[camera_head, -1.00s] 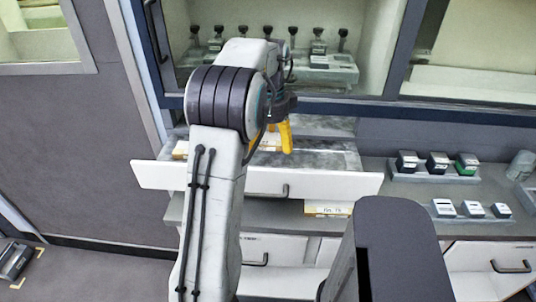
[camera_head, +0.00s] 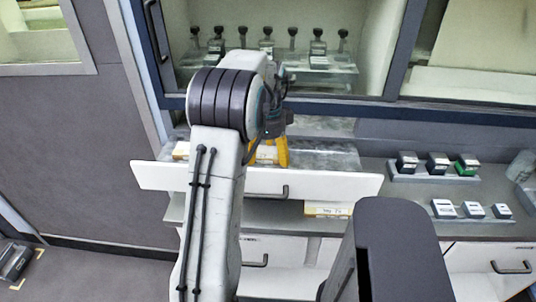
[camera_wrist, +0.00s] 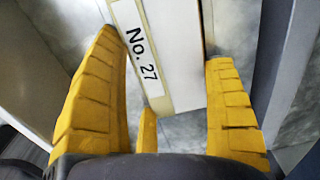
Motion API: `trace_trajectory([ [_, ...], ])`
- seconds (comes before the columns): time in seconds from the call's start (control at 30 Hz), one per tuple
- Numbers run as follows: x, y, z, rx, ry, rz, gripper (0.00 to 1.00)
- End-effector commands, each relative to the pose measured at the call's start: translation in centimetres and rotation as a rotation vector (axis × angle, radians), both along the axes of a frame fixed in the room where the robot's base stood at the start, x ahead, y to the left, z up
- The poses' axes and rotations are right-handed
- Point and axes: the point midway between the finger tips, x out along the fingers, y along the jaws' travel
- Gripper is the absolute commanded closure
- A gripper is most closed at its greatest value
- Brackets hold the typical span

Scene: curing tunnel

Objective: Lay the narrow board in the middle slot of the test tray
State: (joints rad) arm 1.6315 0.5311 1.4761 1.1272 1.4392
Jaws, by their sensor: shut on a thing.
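My gripper (camera_head: 272,156) is low over the open drawer (camera_head: 332,184), with its yellow fingers reaching down inside. In the wrist view my gripper (camera_wrist: 164,47) has a pale box (camera_wrist: 178,60) labelled "No. 27" between its fingers and is shut on it. The box's far end is cut off by the picture edge. I cannot make out the narrow board or the middle slot of the test tray in either view.
A grey holder (camera_head: 434,178) with several dark-topped blocks stands on the right counter, with smaller blocks in front. A labelled box (camera_head: 328,209) shows below the drawer front. A glazed cabinet above holds several dark-knobbed items on a rack (camera_head: 335,80). The drawer's right part is clear.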

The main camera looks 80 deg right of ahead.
Motion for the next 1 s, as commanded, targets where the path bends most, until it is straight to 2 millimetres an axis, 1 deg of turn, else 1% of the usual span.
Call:
trace_trajectory([
  [0.03,0.0,0.0,-0.2,0.0,0.0,0.0,0.55],
  [0.07,0.0,0.0,-0.1,0.0,0.0,0.0,0.19],
  [0.27,0.0,0.0,-0.1,0.001,0.0,0.0,0.01],
  [0.53,0.0,0.0,0.0,0.0,0.0,0.0,0.0],
  [0.67,0.0,0.0,0.7,0.0,0.0,0.0,0.0],
  [0.77,0.0,-0.1,1.9,-0.003,0.0,0.0,0.0],
  [1.0,0.0,0.0,6.1,-0.004,0.0,0.0,0.0],
])
